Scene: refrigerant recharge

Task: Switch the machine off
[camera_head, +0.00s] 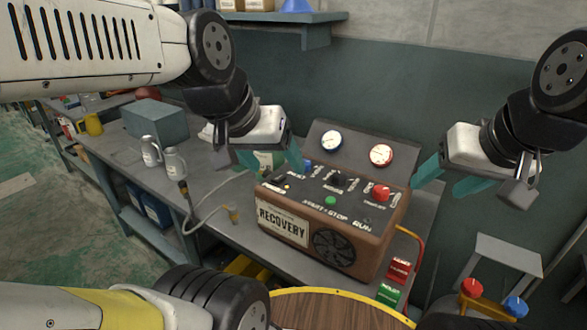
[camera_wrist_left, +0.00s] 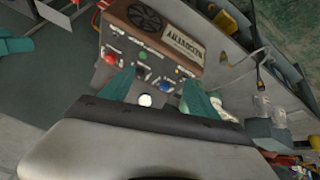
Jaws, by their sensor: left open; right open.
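The recovery machine (camera_head: 285,221) is a brown box labelled RECOVERY on the grey workbench. Its top panel has a red button (camera_head: 381,192), a green button (camera_head: 330,200), a black knob (camera_head: 338,178) and small switches. A blue gauge (camera_head: 331,141) and a red gauge (camera_head: 381,154) stand on its back panel. My left gripper (camera_head: 272,160) is open and empty, above the machine's left rear. In the left wrist view its fingers (camera_wrist_left: 160,92) point at the panel, and the red button (camera_wrist_left: 110,58) shows there. My right gripper (camera_head: 445,178) is open and empty, right of the machine.
A grey box (camera_head: 155,121) stands further back. Red and green blocks (camera_head: 388,294) are at the front right. A wall shelf (camera_head: 270,17) hangs above.

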